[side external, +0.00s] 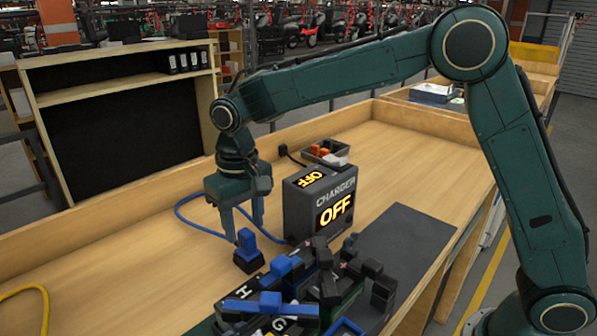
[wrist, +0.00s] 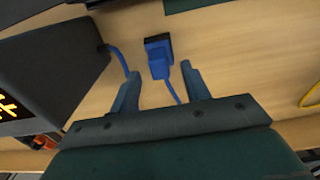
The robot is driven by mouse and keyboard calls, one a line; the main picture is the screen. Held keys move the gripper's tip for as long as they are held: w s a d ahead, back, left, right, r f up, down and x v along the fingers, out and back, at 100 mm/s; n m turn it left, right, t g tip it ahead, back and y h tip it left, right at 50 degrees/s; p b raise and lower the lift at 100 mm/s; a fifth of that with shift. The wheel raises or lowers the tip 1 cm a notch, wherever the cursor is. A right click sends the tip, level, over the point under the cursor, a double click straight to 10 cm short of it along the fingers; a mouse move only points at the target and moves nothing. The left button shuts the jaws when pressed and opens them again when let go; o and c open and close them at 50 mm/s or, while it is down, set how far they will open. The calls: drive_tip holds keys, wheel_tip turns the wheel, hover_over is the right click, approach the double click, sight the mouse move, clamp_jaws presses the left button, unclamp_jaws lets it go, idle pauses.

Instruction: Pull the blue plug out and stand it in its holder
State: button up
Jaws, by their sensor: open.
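The blue plug (side external: 246,240) stands upright in a small dark base (side external: 247,262), which looks like its holder, on the wooden bench left of the batteries. In the wrist view the plug (wrist: 159,68) and the black base (wrist: 157,40) lie ahead of my fingers, roughly centred between them. My gripper (side external: 244,231) points down just behind the plug in the side view. Its fingers (wrist: 160,76) are apart with nothing held between them. The plug's blue cable (side external: 190,222) loops across the bench to the charger (side external: 318,205), which reads OFF.
Dark batteries (side external: 250,310) with blue and black connectors crowd the front of the bench near a grey mat (side external: 410,240). A grey bin (side external: 325,150) sits behind the charger. A yellow cable (side external: 30,292) lies at left.

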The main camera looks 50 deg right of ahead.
wheel_tip(320, 180, up, 10)
idle(0.5)
idle(0.3)
drive_tip(key=s+d+r+t, duration=0.1)
drive_tip(key=s+d+r, duration=0.1)
drive_tip(key=s+d, duration=0.45)
drive_tip(key=s+d+r+t, duration=0.2)
drive_tip(key=s+d+r, duration=0.1)
drive_tip(key=s+d, duration=0.35)
drive_tip(key=s+d+f+t, duration=0.1)
drive_tip(key=s+d+f, duration=0.1)
drive_tip(key=s, duration=0.5)
drive_tip(key=s+d+f+t, duration=0.1)
drive_tip(key=s+d+f, duration=0.2)
drive_tip(key=s, duration=0.4)
drive_tip(key=shift+s+d+f+t, duration=0.3)
drive_tip(key=shift+s+f, duration=0.1)
drive_tip(key=shift+f, duration=0.25)
